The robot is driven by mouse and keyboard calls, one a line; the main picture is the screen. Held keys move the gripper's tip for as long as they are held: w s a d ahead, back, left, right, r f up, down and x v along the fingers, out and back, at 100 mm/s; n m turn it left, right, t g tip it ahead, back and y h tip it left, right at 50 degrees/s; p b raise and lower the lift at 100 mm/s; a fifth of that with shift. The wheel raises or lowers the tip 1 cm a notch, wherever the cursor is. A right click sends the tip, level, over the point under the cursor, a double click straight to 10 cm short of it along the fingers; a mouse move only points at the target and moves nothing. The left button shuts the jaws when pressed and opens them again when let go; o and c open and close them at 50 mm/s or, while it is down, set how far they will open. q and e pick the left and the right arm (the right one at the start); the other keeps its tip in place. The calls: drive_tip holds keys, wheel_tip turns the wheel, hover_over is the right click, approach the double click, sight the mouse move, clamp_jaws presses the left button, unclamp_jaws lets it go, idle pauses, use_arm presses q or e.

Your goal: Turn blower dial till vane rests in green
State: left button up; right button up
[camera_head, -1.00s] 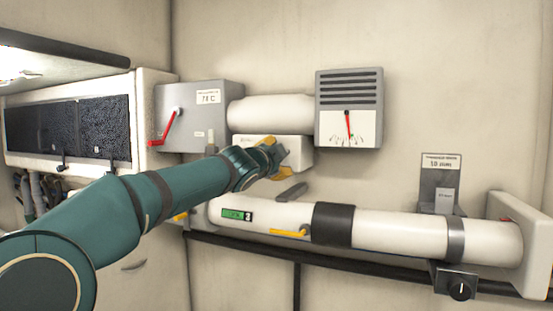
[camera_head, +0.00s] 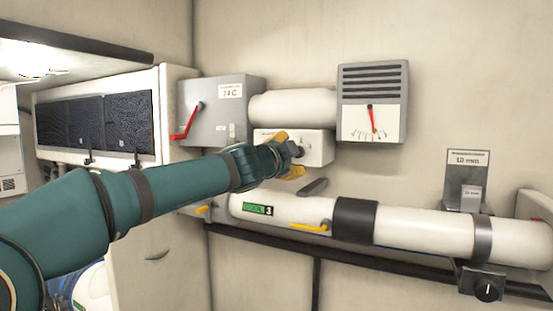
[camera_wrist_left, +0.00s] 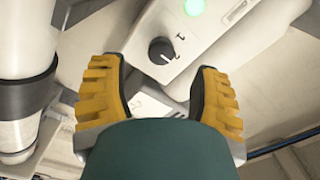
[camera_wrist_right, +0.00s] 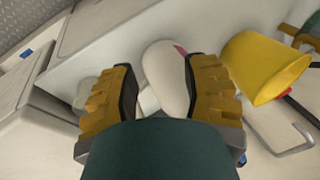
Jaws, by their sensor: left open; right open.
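The blower dial is a black knob (camera_wrist_left: 161,50) on a white box (camera_head: 318,148) on the back wall, marked with symbols beside it. My left gripper (camera_head: 290,157) is at the box front. In the left wrist view its open fingers (camera_wrist_left: 160,80) frame the knob, which shows just past the tips; contact is not visible. The grey vane gauge (camera_head: 373,78) hangs right of the box; its red vane (camera_head: 371,118) points down and slightly right across a white scale. Scale colours are too small to tell. My right gripper (camera_wrist_right: 158,80) is open, outside the head view.
A white pipe (camera_head: 410,228) with a yellow lever (camera_head: 308,227) runs below. A grey box (camera_head: 218,120) with a red lever (camera_head: 187,122) stands left. A second black knob (camera_head: 487,290) is low right. A white rounded object (camera_wrist_right: 167,75) and yellow bucket (camera_wrist_right: 262,68) lie ahead of my right gripper.

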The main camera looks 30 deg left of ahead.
use_arm(q)
drive_tip(key=s, duration=0.6)
drive_tip(key=shift+s+d, duration=0.15)
drive_tip(key=shift+s, duration=0.05)
